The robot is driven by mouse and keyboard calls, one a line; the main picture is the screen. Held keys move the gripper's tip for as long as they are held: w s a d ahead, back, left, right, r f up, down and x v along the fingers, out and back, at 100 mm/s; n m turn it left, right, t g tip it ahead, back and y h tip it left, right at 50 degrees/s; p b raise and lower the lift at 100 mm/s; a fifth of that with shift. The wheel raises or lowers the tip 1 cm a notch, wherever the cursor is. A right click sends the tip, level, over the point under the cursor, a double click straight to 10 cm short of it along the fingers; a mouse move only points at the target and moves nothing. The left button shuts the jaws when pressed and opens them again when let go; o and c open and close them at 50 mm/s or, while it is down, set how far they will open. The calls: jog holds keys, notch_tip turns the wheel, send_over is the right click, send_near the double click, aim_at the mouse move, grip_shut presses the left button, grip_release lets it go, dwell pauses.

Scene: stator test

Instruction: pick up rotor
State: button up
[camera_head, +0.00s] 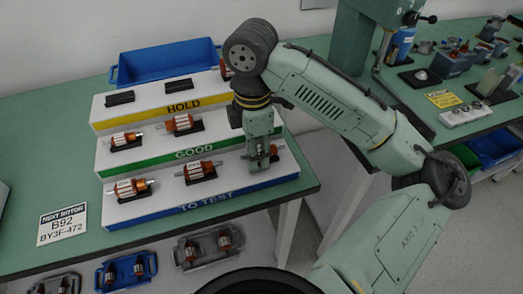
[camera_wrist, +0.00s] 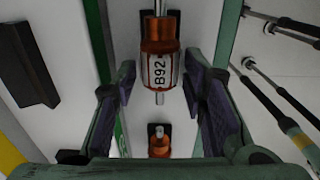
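A sign at the left of the bench reads NEXT ROTOR B92 (camera_head: 62,224). In the wrist view, a copper-coloured rotor with a white label reading B92 (camera_wrist: 159,70) lies between my fingers, its shaft pointing along them. My gripper (camera_wrist: 160,88) is open, with a gap on each side of the rotor. In the head view, my gripper (camera_head: 262,160) points down over the right end of the TO TEST step, and the rotor there (camera_head: 274,149) is partly hidden by it. Another rotor (camera_wrist: 159,147) shows below B92 in the wrist view.
The stepped rack (camera_head: 150,208) has more rotors on the TO TEST and GOOD steps, and empty black holders (camera_head: 178,87) on HOLD. A blue bin (camera_head: 165,62) stands behind. Small trays with rotors (camera_head: 126,270) sit below the bench. A second bench with parts is at the right.

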grip_shut()
jog(key=shift+r, duration=0.2)
dwell(0.4)
jog(key=shift+r, duration=0.55)
notch_tip(320, 180, up, 2)
jog(key=shift+r+b, duration=0.1)
jog(key=shift+b, duration=0.3)
jog(key=s+a+r+b, duration=0.1)
jog(key=s+a+b, duration=0.1)
jog(key=s, duration=1.4)
jog(key=shift+r, duration=0.2)
jog(key=shift+a+r, duration=0.1)
